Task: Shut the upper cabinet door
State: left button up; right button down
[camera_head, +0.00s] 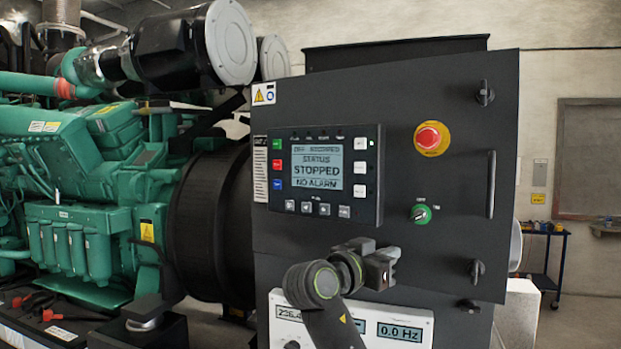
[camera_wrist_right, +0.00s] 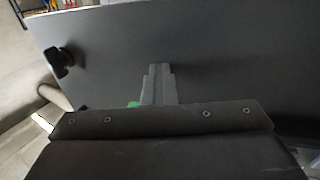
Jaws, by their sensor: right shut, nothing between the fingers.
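The upper cabinet door (camera_head: 400,100) is a dark grey panel with a status display (camera_head: 320,170), a red emergency stop button (camera_head: 431,138), a green selector knob (camera_head: 420,214) and a vertical handle (camera_head: 491,184). It looks ajar, its right edge swung out from the cabinet. My right gripper (camera_head: 384,266) is shut and empty in front of the door's lower part, below the knob. In the right wrist view, the shut fingers (camera_wrist_right: 158,72) point at the door face (camera_wrist_right: 220,60); I cannot tell if they touch it. My left gripper is not in view.
A lower white meter panel (camera_head: 400,318) sits beneath the door. Door latches (camera_head: 484,93) stick out near its right edge. A green engine (camera_head: 80,190) fills the left. A blue cart (camera_head: 545,262) stands behind on the right, with some open floor.

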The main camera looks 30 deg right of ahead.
jog(key=w+d, duration=0.1)
jog(key=d, duration=0.1)
jog(key=w+d+b, duration=0.1)
jog(key=d, duration=0.2)
jog(key=w+d, duration=0.1)
jog(key=d, duration=0.1)
jog(key=shift+w+d+f, duration=0.15)
jog(key=shift+w, duration=0.05)
jog(key=s+a+b, duration=0.1)
jog(key=a, duration=0.7)
jog(key=shift+s, duration=0.2)
dwell(1.1)
jog(key=shift+d, duration=0.1)
